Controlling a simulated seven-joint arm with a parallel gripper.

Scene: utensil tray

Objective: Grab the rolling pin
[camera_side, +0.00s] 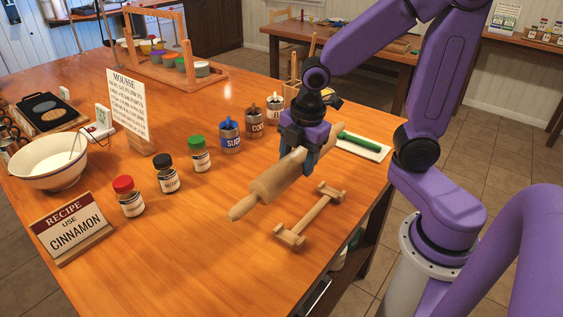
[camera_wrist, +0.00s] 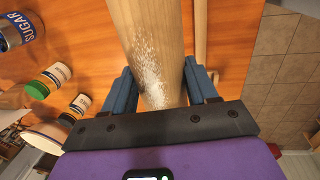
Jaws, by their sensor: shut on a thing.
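The wooden rolling pin (camera_side: 270,187) is held up in my gripper (camera_side: 309,160), tilted across the picture with its near handle pointing down-left. In the wrist view the rolling pin (camera_wrist: 152,40) runs between the two blue fingers of my gripper (camera_wrist: 160,92), with white flour-like specks on its surface. The fingers are shut on its barrel. The pin looks raised above the table, beside a wooden stand (camera_side: 312,216) with two end pieces.
Jars with red (camera_side: 128,197), black (camera_side: 165,174) and green (camera_side: 199,154) lids stand left of the pin. A blue sugar tin (camera_side: 230,136) and other tins stand behind.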

